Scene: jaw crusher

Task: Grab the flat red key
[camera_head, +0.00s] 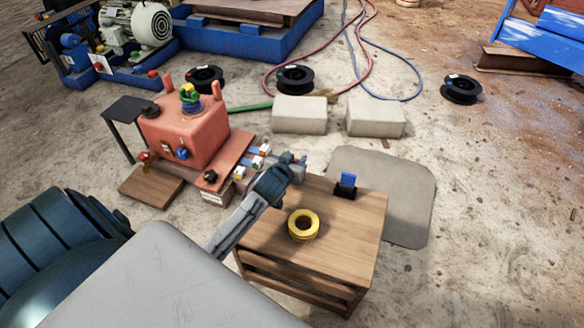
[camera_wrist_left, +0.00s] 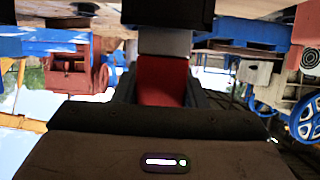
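A flat red key (camera_wrist_left: 162,80) shows in the left wrist view, with a grey part and then a black block (camera_wrist_left: 166,14) beyond it. My left gripper (camera_wrist_left: 162,92) has its dark fingers close against both sides of the red part, with no gap visible. In the head view my left gripper (camera_head: 294,166) is by the back left corner of the wooden table (camera_head: 350,240), and the red key cannot be made out there. A blue key (camera_head: 347,179) stands upright in a black holder (camera_head: 345,191) to the right. My right gripper is not in view.
A yellow ring (camera_head: 303,224) lies on the table. A red machine (camera_head: 187,130) with small coloured switches stands left of the gripper. Two pale blocks (camera_head: 299,115) lie behind the table. Open floor is to the right.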

